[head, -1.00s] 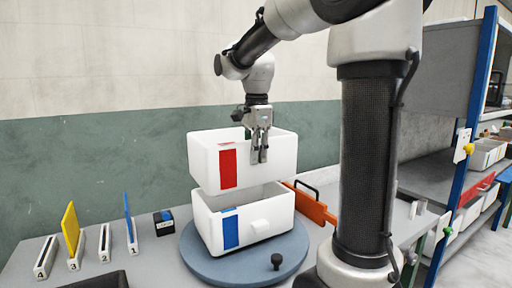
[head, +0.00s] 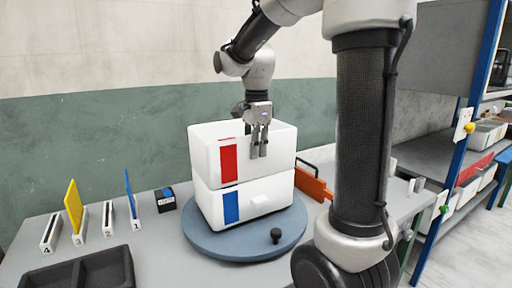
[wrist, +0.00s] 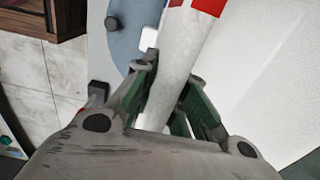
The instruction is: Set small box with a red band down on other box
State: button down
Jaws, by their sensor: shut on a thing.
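The small white box with a red band (head: 262,158) is upright on top of the other white box, which has a blue band (head: 262,203). Their walls line up closely, and no gap shows between them in the head view. My gripper (head: 259,153) is shut on the front wall of the red-banded box. In the wrist view the fingers (wrist: 172,95) straddle that white wall, with part of the red band (wrist: 208,5) at the top. The lower box stands on a round blue-grey turntable (head: 203,243). The inside of the lower box is hidden.
A black knob (head: 276,235) stands on the turntable's front. Numbered slots with yellow (head: 73,205) and blue (head: 129,193) plates, and a small black box (head: 164,200), stand left. A dark tray (head: 75,272) lies front left. An orange piece with a handle (head: 313,185) is behind right.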

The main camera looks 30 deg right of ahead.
jog(key=c, duration=1.4)
grip_release()
jog(key=shift+o, duration=0.2)
notch_tip(320, 180, up, 12)
jog(key=shift+s, duration=0.1)
jog(key=s+f+n+t, duration=0.2)
jog(key=s+f+n, duration=0.3)
jog(key=s+n, duration=0.4)
jog(key=s+f+n+t, duration=0.2)
jog(key=s+f+n, duration=0.4)
jog(key=s+n, duration=0.2)
jog(key=shift+s+n, duration=0.4)
jog(key=shift+s, duration=0.55)
